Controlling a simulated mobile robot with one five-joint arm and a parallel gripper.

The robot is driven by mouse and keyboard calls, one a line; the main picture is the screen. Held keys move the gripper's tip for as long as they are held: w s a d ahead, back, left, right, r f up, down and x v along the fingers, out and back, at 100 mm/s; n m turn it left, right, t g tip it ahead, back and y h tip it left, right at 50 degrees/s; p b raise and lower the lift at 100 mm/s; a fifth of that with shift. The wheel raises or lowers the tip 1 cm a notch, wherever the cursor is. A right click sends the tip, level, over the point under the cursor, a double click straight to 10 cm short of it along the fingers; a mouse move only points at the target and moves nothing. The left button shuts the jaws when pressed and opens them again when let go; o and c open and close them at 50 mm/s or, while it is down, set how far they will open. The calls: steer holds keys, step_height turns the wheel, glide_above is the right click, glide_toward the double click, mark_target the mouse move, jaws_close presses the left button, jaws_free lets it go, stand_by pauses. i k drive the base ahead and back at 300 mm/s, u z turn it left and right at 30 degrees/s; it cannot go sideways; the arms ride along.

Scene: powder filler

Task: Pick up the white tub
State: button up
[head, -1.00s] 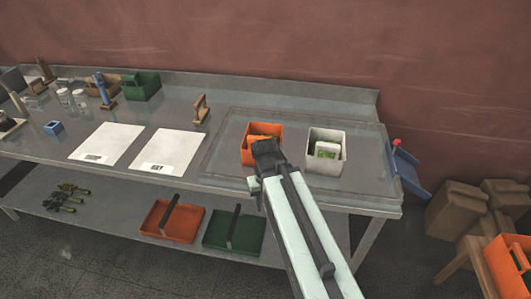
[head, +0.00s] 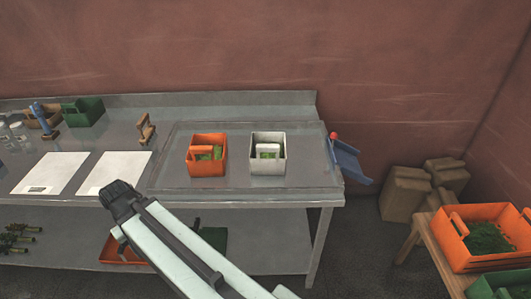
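The white tub (head: 267,168) stands upright on the metal table, inside a raised-edge area at its right end. It has a white handle-like piece and some green matter inside. My gripper (head: 117,192) is in front of the table's front edge, to the left of the tub and well apart from it. Its fingers are dark and seen from behind, so I cannot tell whether they are open or shut. Nothing visible hangs from it.
An orange tub (head: 206,170) stands just left of the white tub. Two white sheets (head: 112,174) lie further left. A blue chute (head: 348,162) sticks out at the table's right end. A wooden stand (head: 420,240) at the right holds another orange tub (head: 486,262).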

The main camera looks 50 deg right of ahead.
mark_target(268, 156)
steer(key=u, duration=0.1)
steer(key=i, duration=1)
steer(key=z, duration=0.1)
